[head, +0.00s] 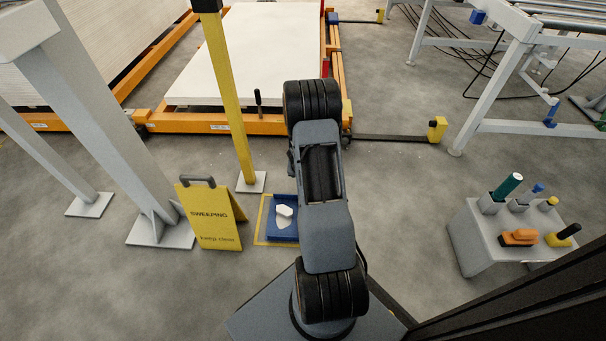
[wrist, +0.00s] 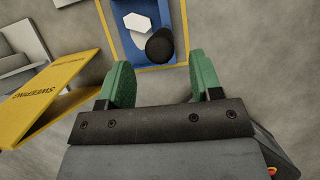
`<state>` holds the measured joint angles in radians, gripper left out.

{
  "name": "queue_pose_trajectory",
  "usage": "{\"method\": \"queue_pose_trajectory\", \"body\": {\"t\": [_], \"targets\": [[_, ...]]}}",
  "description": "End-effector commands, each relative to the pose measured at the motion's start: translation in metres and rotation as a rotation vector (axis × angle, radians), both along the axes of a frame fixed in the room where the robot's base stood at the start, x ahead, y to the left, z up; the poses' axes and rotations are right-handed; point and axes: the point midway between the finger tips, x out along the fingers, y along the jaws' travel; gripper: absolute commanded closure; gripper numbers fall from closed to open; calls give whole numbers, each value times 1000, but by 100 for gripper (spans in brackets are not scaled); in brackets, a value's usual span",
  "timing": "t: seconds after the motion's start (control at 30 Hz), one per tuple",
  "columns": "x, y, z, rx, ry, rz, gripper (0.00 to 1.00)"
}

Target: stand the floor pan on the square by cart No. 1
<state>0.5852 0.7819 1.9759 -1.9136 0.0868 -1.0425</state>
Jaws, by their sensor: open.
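The blue floor pan (head: 283,232) lies on the floor inside a yellow-outlined square (head: 262,222), with a white lump in it; my arm hides its right side in the head view. In the wrist view the pan (wrist: 130,43) is just ahead of my gripper (wrist: 160,80), within the yellow lines. A black round knob (wrist: 160,46) shows over the pan, between and beyond the fingertips. My green fingers are apart with nothing between them. An orange cart (head: 190,122) with a white slab stands behind; I cannot read its number.
A yellow sweeping sign (head: 209,216) stands left of the square, also in the wrist view (wrist: 50,95). A yellow post (head: 232,100) rises behind it. A grey gantry leg (head: 110,130) is at left. A grey stand (head: 480,243) with tools is at right.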

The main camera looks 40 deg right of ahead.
Motion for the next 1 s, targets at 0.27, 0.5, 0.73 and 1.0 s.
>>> {"method": "queue_pose_trajectory", "body": {"t": [0.27,0.5,0.73,1.0], "targets": [[-13,13,43,0,0,-1,41],[-9,21,78,-11,-60,-112,41],[-8,63,193,63,-383,-776,41],[-76,171,275,448,-569,-1659,41]]}}
